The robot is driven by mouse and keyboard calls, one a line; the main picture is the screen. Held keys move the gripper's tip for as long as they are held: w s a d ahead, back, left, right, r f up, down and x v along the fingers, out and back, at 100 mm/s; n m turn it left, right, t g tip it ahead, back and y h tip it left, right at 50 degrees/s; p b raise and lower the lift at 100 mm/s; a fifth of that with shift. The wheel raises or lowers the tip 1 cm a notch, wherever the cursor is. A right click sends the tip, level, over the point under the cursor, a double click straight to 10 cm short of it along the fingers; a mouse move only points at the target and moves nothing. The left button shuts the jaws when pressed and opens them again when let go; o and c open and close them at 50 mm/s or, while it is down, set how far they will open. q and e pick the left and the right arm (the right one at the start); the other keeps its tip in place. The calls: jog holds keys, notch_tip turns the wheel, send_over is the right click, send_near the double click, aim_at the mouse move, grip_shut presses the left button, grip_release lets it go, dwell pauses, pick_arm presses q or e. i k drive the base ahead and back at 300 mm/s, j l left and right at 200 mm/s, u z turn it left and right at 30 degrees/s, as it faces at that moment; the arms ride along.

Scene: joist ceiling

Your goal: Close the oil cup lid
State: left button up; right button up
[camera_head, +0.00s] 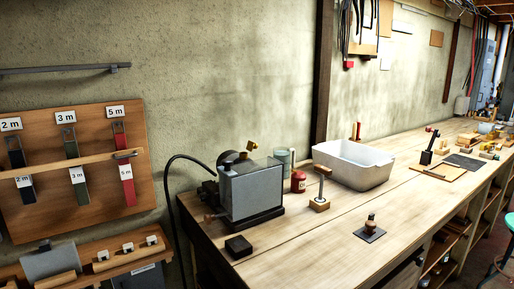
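A grey metal machine (252,190) stands on the left end of the wooden bench. A small brass-yellow fitting (252,146) sits on its top edge and looks like the oil cup. It is too small in the picture to tell the lid from the cup or how far the lid is open. Neither of my grippers shows in the head view.
On the bench (310,248) are a black block (238,246), a red can (298,181), a wooden-based stand (320,190), a white tub (353,165) and a small post on a dark plate (370,236). A black hose (170,185) hangs left of the machine. The front bench top is mostly clear.

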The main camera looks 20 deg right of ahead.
aim_at(251, 146)
jog(key=l+u, duration=0.15)
jog(key=l, duration=0.4)
jog(key=k+l+u, duration=0.2)
jog(key=l, duration=0.35)
jog(key=l+u, duration=0.15)
jog(key=l, duration=0.45)
jog(key=k+l+u, duration=0.15)
jog(key=l, duration=0.35)
jog(key=l+u, duration=0.35)
jog(key=l, duration=1.75)
